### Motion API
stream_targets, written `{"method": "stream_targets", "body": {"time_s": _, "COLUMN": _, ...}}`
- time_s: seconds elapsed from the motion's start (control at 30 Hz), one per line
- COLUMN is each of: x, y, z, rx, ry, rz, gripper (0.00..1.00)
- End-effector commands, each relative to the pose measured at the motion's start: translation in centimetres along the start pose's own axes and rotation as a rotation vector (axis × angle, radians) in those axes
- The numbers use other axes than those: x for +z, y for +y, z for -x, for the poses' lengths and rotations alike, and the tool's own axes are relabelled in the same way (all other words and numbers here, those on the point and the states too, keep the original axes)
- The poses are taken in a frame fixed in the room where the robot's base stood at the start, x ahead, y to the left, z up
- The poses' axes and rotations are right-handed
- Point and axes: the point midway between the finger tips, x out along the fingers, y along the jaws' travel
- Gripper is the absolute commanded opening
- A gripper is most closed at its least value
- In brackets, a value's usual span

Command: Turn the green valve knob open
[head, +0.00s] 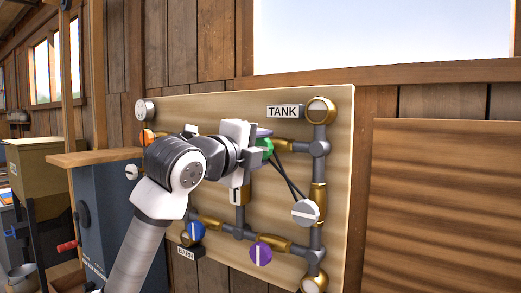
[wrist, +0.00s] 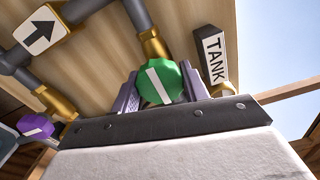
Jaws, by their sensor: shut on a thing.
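The green valve knob (head: 265,147) sits on the upper pipe run of the wooden board, below and left of the TANK label. In the wrist view the green knob (wrist: 160,84) is faceted, with a white stripe running diagonally across its face. My gripper (head: 258,143) reaches it from the left and hides part of it in the head view. In the wrist view the grey-purple fingers of my gripper (wrist: 160,90) stand on both sides of the knob, shut on it. The brass valve body (wrist: 152,45) shows just beyond the knob.
The board (head: 335,180) also carries an orange knob (head: 147,137), a blue knob (head: 196,231), a purple knob (head: 260,254) and a white-grey knob (head: 305,212). The TANK label (head: 285,112) is close above. A blue cabinet (head: 100,220) stands left of my arm.

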Motion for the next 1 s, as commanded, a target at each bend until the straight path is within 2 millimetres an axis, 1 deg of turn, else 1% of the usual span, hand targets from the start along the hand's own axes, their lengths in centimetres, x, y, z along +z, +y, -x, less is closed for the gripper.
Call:
{"method": "stream_targets", "body": {"time_s": 0.2, "x": 0.1, "y": 0.0, "z": 0.0, "rx": -0.001, "ry": 0.0, "rz": 0.003, "gripper": 0.22}}
{"method": "stream_targets", "body": {"time_s": 0.23, "x": 0.1, "y": 0.0, "z": 0.0, "rx": -0.001, "ry": 0.0, "rz": 0.003, "gripper": 0.46}}
{"method": "stream_targets", "body": {"time_s": 0.4, "x": 0.0, "y": 0.0, "z": 0.0, "rx": 0.0, "ry": 0.0, "rz": 0.002, "gripper": 0.66}}
{"method": "stream_targets", "body": {"time_s": 0.67, "x": 0.0, "y": 0.0, "z": 0.1, "rx": 0.0, "ry": 0.0, "rz": 0.001, "gripper": 0.66}}
{"method": "stream_targets", "body": {"time_s": 0.77, "x": 0.0, "y": 0.1, "z": 0.6, "rx": -0.001, "ry": 0.0, "rz": 0.0, "gripper": 0.66}}
{"method": "stream_targets", "body": {"time_s": 0.87, "x": 0.0, "y": 0.2, "z": 1.9, "rx": -0.002, "ry": -0.002, "rz": -0.001, "gripper": 0.66}}
{"method": "stream_targets", "body": {"time_s": 0.97, "x": 0.1, "y": 0.3, "z": 4.0, "rx": -0.001, "ry": -0.004, "rz": -0.001, "gripper": 0.66}}
{"method": "stream_targets", "body": {"time_s": 1.0, "x": 0.0, "y": 0.3, "z": 5.0, "rx": -0.002, "ry": -0.004, "rz": -0.001, "gripper": 0.66}}
